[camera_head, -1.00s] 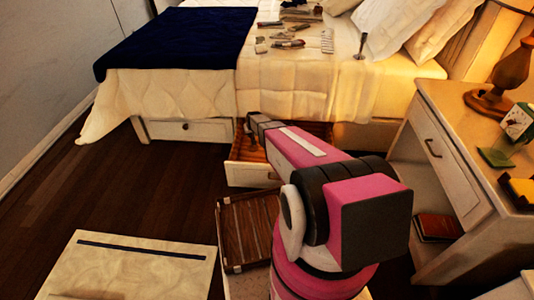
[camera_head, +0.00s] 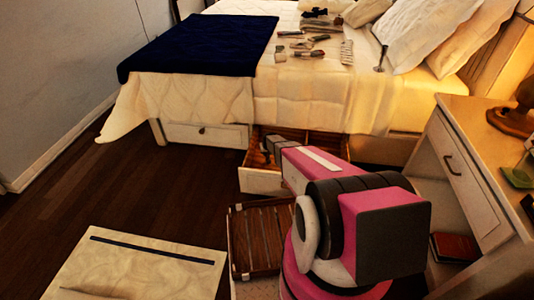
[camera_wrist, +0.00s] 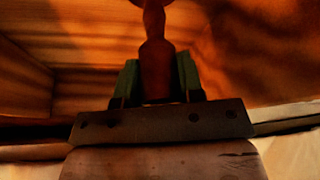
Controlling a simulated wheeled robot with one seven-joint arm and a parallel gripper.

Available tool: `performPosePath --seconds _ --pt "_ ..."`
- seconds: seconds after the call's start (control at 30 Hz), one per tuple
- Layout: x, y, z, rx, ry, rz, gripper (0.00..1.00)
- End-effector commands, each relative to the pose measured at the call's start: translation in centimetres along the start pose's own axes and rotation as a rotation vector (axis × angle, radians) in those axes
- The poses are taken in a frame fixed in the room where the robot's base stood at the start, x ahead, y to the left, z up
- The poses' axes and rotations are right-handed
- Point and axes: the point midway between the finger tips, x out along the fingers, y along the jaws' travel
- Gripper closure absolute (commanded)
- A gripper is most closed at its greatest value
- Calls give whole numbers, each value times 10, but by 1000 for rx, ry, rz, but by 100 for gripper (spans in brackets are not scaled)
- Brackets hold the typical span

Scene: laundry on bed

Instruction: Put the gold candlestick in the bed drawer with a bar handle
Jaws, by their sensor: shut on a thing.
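The candlestick (camera_wrist: 155,65), brownish gold in the dim light, stands between the two green fingers of my gripper (camera_wrist: 156,80) in the wrist view. My gripper is shut on its shaft. The candlestick's upper end runs out of the top of the frame. In the head view my gripper (camera_head: 276,148) is over the open bed drawer (camera_head: 262,182), and the candlestick cannot be made out there. The drawer's wooden inside shows around the fingers in the wrist view. The drawer's handle is not clearly visible.
A shut bed drawer (camera_head: 190,135) with a round knob is to the left. A slatted wooden crate (camera_head: 258,238) stands in front of the open drawer. A nightstand (camera_head: 470,150) is at the right. Several small things and a slender metal stand (camera_head: 381,60) are on the bed.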

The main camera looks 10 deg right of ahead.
Motion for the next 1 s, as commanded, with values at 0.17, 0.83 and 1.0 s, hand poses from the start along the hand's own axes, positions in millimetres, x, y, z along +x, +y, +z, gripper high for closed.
performPosePath --seconds 0.17,0.83,1.0 --pt "2 0 1 0 0 0 40" --pt "-36 0 1 0 2 0 40" --pt "-70 0 2 0 1 0 40"
